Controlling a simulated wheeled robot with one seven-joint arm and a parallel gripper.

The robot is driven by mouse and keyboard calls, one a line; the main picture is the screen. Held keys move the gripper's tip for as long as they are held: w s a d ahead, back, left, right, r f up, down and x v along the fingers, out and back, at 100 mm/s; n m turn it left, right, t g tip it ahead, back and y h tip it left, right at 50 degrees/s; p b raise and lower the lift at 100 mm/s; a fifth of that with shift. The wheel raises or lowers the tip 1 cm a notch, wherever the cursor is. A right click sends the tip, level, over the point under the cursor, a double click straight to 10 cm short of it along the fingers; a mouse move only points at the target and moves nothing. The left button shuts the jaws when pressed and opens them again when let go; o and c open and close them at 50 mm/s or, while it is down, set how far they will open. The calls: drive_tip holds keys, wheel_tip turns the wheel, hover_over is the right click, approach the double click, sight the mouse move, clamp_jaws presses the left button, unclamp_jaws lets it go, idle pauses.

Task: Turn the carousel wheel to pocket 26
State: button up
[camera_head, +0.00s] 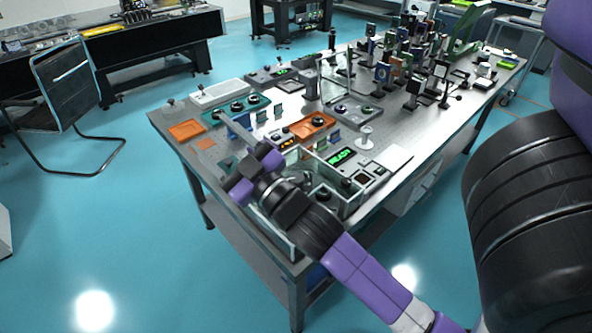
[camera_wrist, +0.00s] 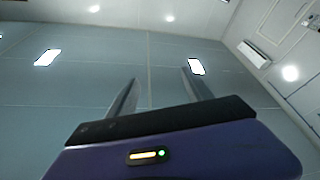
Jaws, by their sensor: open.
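My gripper (camera_wrist: 160,90) shows in the wrist view with its two dark fingers well apart and nothing between them. Behind the fingers are only a plain wall and ceiling lights, so it points away from the table top. In the head view my purple and black arm reaches over the near end of the optical table (camera_head: 400,165). I cannot pick out the carousel wheel or its pocket numbers. A clear-walled box (camera_head: 350,203) with a black knob (camera_head: 323,194) stands beside my arm. My arm covers part of that area.
A unit with a green lit display (camera_head: 341,156) stands by the box. An orange unit with a knob (camera_head: 317,122) and a teal panel of knobs (camera_head: 238,107) lie farther back. Many optic mounts (camera_head: 412,88) crowd the far end. A chair (camera_head: 65,85) stands left on open floor.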

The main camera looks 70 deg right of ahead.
drive_tip(key=d+r+m+g+h, duration=0.45)
drive_tip(key=d+r+h, duration=0.2)
drive_tip(key=d, duration=0.55)
drive_tip(key=s+d+r+m+g+h+p, duration=0.1)
drive_tip(key=s+d+m+g, duration=0.4)
drive_tip(key=d, duration=0.4)
drive_tip(key=s+d+r+m+g+h+p, duration=0.15)
drive_tip(key=s+d+m+g, duration=0.25)
drive_tip(key=d+m+g, duration=0.45)
drive_tip(key=m+g+y+p, duration=0.15)
drive_tip(key=m+y, duration=0.35)
drive_tip(key=y, duration=1.3)
hover_over(296, 177)
drive_tip(key=f, duration=2)
drive_tip(key=shift+s+d, duration=0.2)
drive_tip(key=shift+w+a, duration=0.1)
drive_tip(key=shift+a, duration=0.15)
drive_tip(key=shift+f, duration=3.85)
